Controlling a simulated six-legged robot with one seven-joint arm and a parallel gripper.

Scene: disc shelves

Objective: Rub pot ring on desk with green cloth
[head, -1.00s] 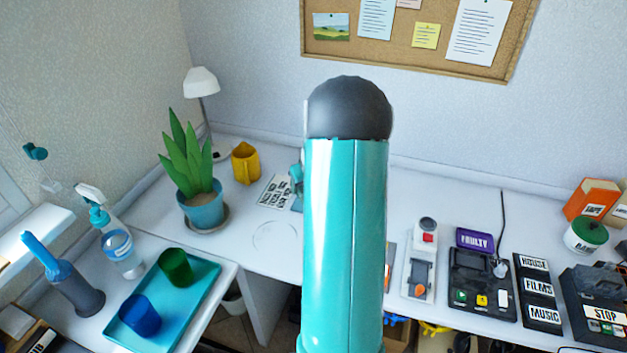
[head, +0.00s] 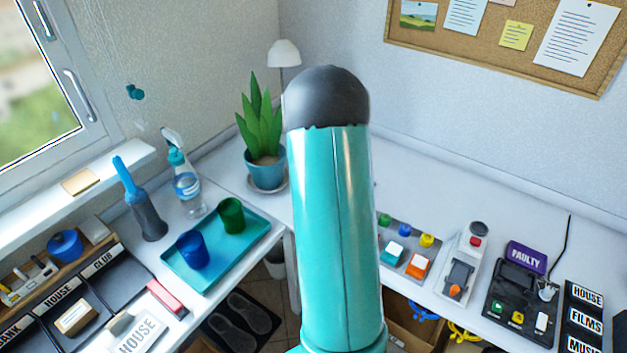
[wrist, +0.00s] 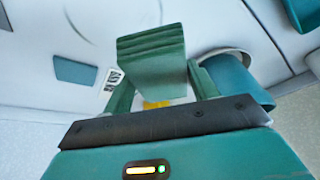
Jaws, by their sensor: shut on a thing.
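My gripper (wrist: 160,95) shows in the wrist view, shut on the folded green cloth (wrist: 152,60), which sticks out beyond its fingers. In the head view my own arm hides the gripper and the cloth. The pot ring is not clearly seen now; my arm covers that part of the desk (head: 450,190) in the head view. A faint curved line shows at the upper left of the wrist view, but I cannot tell if it is the ring. Whether the cloth touches the desk is unclear.
The blue plant pot (head: 265,167) stands left of my arm; a blue pot also shows close right of the gripper in the wrist view (wrist: 235,82). A teal tray (head: 215,262) with two cups lies at left. Button devices (head: 408,250) line the desk's right part.

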